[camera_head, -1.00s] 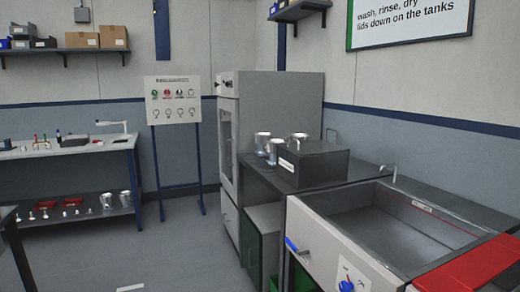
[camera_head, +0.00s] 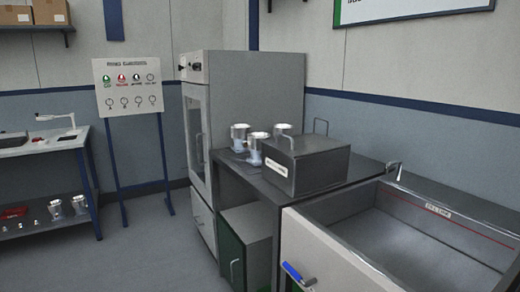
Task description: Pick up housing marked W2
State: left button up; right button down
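Three shiny metal housings stand on the dark counter beside the tall grey cabinet: a left one (camera_head: 239,137), a front one (camera_head: 258,148) and a rear one (camera_head: 283,130) partly hidden by a dark box. Two more metal housings (camera_head: 68,207) stand on the lower shelf of the workbench at the far left. No W2 marking can be read on any of them at this distance. Neither of my grippers is in view.
The dark lidded box (camera_head: 306,168) with a label and handles sits on the counter (camera_head: 250,186). An open sink tank (camera_head: 425,232) is at the right. The tall cabinet (camera_head: 225,110) stands behind. The floor (camera_head: 150,255) at lower left is clear.

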aim_at(255, 139)
jog(key=i+j+z, duration=0.2)
jog(key=i+j, duration=1.65)
